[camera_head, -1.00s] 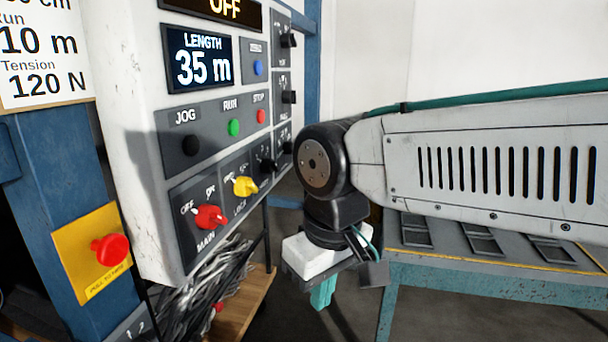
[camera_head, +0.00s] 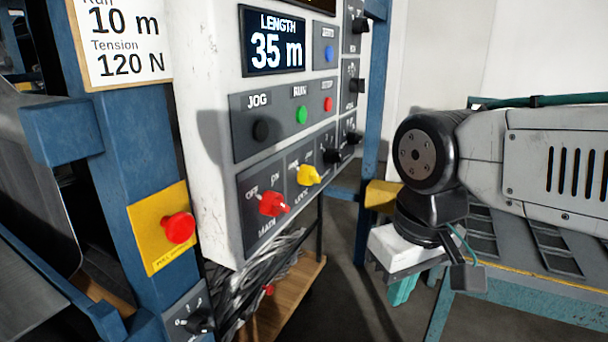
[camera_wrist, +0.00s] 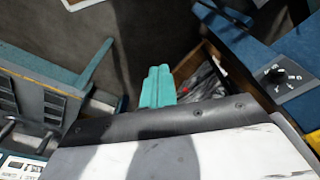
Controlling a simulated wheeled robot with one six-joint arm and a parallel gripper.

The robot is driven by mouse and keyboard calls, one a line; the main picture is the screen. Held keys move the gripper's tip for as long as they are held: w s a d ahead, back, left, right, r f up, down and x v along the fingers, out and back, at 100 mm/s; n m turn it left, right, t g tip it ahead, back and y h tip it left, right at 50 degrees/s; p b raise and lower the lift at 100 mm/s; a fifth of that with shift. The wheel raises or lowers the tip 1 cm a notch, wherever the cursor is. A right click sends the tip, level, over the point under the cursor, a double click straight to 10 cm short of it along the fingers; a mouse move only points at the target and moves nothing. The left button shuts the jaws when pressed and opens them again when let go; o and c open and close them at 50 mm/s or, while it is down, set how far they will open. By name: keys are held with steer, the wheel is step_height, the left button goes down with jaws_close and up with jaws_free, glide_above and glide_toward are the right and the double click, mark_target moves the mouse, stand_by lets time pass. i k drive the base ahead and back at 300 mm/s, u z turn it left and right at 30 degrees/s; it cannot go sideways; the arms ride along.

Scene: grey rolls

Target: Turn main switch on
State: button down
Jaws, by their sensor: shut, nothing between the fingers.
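The main switch (camera_head: 273,203) is a red rotary knob low on the white control panel (camera_head: 210,150), with OFF marked at its upper left, ON at its upper right and MAIN below. The knob seems turned toward the OFF side, but its exact angle is hard to tell. My gripper (camera_head: 402,290) has teal fingers and hangs to the right of the panel, lower than the knob and apart from it. In the wrist view the fingers (camera_wrist: 158,86) are together and empty, pointing over the floor.
A yellow knob (camera_head: 308,175) sits right beside the red one. A red emergency button (camera_head: 178,228) on a yellow plate is on the blue post at left. A wooden cart (camera_head: 285,300) with cables stands below the panel. A teal bench (camera_head: 530,312) is at right.

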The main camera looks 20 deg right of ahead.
mark_target(271, 203)
steer(key=u, duration=1.05)
steer(key=k, duration=1.25)
steer(key=z, duration=1.35)
steer(key=i, duration=0.5)
